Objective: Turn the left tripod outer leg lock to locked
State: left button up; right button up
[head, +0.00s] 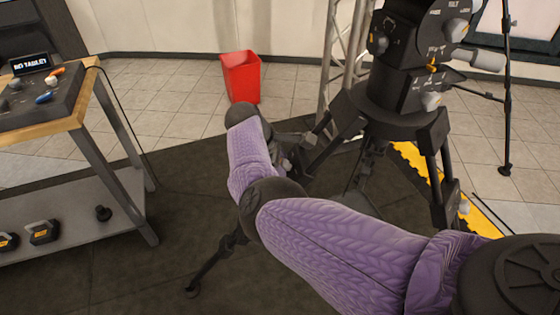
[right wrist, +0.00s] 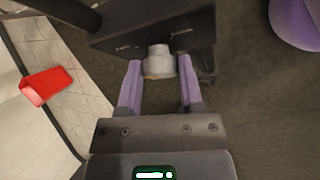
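The black tripod (head: 398,118) stands right of centre in the head view with its legs spread. Its left leg (head: 318,152) reaches down behind my right arm. In the right wrist view a pale grey lock knob (right wrist: 160,62) sticks out of a dark leg block (right wrist: 120,38). My right gripper (right wrist: 160,85) has its two purple fingers on either side of the knob, with a visible gap at each side. It is open. In the head view my right gripper (head: 287,150) is mostly covered by my forearm, and this knob cannot be made out. My left gripper is out of view.
A wood-topped workbench (head: 85,112) stands at the left, with dumbbells (head: 42,231) on its lower shelf. A red bin (head: 241,76) stands on the tiles behind. A metal truss (head: 345,50) rises close behind the tripod.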

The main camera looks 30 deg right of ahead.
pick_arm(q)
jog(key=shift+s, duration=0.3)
pick_arm(e)
grip_shut()
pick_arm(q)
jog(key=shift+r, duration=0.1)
